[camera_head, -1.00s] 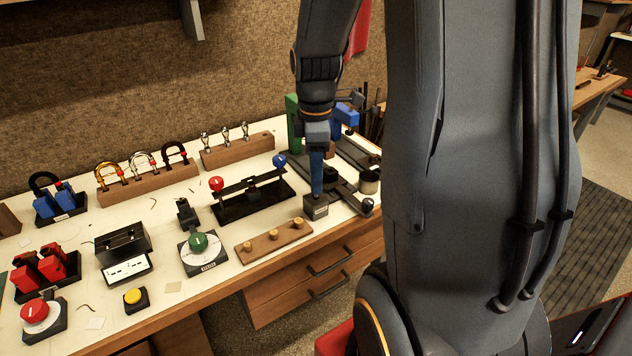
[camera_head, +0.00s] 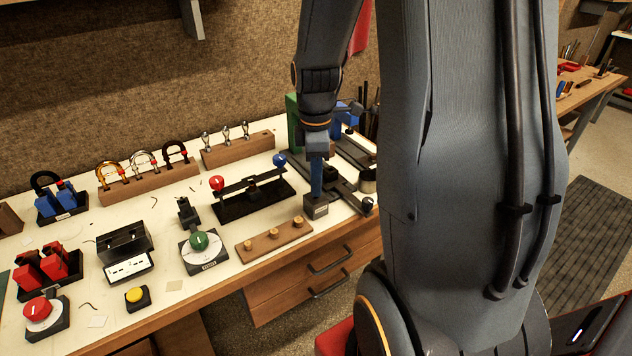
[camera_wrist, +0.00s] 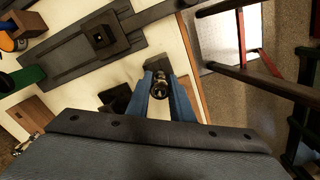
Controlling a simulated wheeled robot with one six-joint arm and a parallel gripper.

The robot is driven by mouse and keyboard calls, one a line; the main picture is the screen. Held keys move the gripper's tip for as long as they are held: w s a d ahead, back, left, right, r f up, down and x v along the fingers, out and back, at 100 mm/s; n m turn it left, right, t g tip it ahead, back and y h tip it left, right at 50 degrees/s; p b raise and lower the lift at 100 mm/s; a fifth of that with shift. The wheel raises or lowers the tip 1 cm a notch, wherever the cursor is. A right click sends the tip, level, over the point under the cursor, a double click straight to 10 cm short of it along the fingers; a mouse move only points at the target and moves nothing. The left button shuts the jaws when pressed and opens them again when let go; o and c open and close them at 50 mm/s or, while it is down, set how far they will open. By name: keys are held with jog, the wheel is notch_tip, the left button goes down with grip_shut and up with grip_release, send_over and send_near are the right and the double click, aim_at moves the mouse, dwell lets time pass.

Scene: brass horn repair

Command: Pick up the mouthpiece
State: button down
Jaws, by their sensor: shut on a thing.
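My gripper (camera_wrist: 160,88) points down over the right part of the bench, with its blue fingers shut on a small round metallic piece, which looks like the mouthpiece (camera_wrist: 160,82). In the wrist view I see it nearly end-on, with a dark round opening. In the head view, my gripper (camera_head: 316,190) is just over a small grey block (camera_head: 316,209) near the bench's front edge. The mouthpiece cannot be made out in that view. I cannot tell whether it still touches the block.
A balance with red and blue knobs (camera_head: 250,190) stands left of my gripper. Dark rails and a green block (camera_head: 292,112) are behind.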

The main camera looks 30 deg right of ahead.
notch_tip(320, 180, up, 10)
jog(key=shift+b, duration=0.95)
notch_tip(320, 180, up, 4)
jog(key=p, duration=0.4)
jog(key=shift+f, duration=0.1)
jog(key=shift+f, duration=0.15)
